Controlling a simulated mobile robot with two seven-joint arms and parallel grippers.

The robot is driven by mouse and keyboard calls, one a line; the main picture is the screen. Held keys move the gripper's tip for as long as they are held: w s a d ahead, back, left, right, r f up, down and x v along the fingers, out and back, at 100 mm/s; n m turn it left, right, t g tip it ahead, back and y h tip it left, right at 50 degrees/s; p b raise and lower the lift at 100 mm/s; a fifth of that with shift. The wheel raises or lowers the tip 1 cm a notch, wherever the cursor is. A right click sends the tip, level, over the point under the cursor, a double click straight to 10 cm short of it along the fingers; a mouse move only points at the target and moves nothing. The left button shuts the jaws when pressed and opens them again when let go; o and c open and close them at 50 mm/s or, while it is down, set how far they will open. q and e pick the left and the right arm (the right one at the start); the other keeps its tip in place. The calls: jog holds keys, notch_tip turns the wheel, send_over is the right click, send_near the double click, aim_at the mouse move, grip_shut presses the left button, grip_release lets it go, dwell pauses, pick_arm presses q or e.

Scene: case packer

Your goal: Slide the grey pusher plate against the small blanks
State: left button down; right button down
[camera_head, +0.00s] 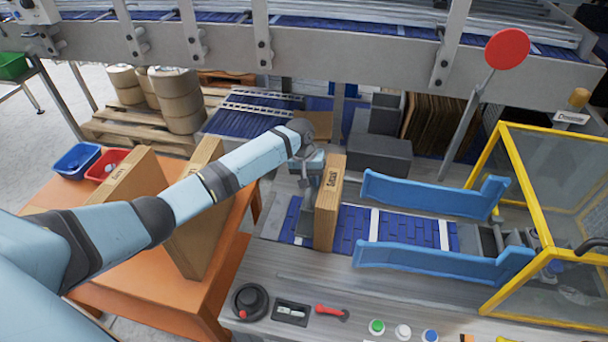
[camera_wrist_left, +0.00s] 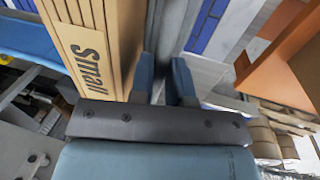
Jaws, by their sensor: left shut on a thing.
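The stack of small blanks (camera_head: 328,205) stands upright on the blue belt, at the left end of the blue guide rails; its "Small" print shows large in the left wrist view (camera_wrist_left: 95,45). My left gripper (camera_head: 308,168) is just left of the stack. In the left wrist view its two blue fingers (camera_wrist_left: 163,82) are shut on the grey pusher plate (camera_wrist_left: 174,30), which stands close beside the blanks' face. I cannot tell whether plate and blanks touch. In the head view the plate is mostly hidden by the gripper and blanks. My right gripper is not in view.
Blue guide rails (camera_head: 425,193) flank the belt (camera_head: 350,228) to the right, before a yellow-framed guard (camera_head: 520,180). A dark grey block (camera_head: 378,155) stands behind. More blanks (camera_head: 125,190) stand on the orange table (camera_head: 150,290).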

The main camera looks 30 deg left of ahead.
pick_arm(q)
jog(key=c, duration=1.1)
grip_release()
jog(key=shift+a, duration=0.15)
jog(key=shift+r, duration=0.2)
notch_tip(320, 180, up, 13)
jog(key=a+b, duration=0.1)
jog(key=a, duration=0.1)
jog(key=shift+s+a, duration=0.25)
jog(key=shift+s, duration=0.15)
